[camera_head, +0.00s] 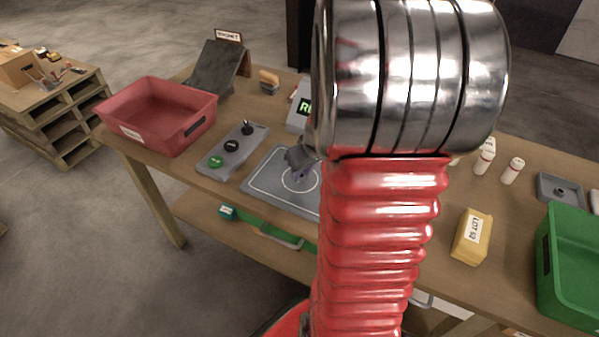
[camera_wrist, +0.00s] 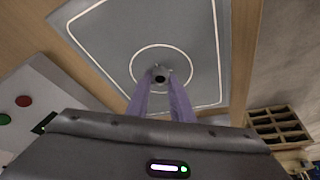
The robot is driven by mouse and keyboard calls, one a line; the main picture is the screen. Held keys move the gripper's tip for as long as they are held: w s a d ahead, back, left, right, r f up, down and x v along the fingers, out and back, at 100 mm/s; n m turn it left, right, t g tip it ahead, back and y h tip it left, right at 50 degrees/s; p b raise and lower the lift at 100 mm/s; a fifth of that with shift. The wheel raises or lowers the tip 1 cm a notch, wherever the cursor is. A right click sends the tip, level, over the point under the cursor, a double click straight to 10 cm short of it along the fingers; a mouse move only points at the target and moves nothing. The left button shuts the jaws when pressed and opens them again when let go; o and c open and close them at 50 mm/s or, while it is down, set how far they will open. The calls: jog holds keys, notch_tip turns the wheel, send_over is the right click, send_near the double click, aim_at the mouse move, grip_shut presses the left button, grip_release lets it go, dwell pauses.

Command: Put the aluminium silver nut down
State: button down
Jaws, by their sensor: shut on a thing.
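The aluminium silver nut (camera_wrist: 154,72) shows in the wrist view as a small grey piece with a dark hole, at the fingertips. My gripper (camera_wrist: 160,85) is shut on it. Nut and fingertips appear over the white circle drawn on the grey plate (camera_wrist: 100,45). Whether the nut touches the plate I cannot tell. In the head view my gripper (camera_head: 300,174) is low over the grey plate (camera_head: 268,186), near its circle. My own arm covers the plate's right part, and the nut is not clear there.
A control panel (camera_head: 226,163) with green and black buttons lies left of the plate. A red bin (camera_head: 158,133) stands beyond it. At right are a yellow box (camera_head: 471,240), white bottles (camera_head: 512,171), a small grey tray (camera_head: 548,190) and a green bin (camera_head: 545,285).

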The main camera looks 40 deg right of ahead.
jog(key=c, duration=1.6)
grip_release()
jog(key=shift+o, duration=0.2)
jog(key=v, duration=1.2)
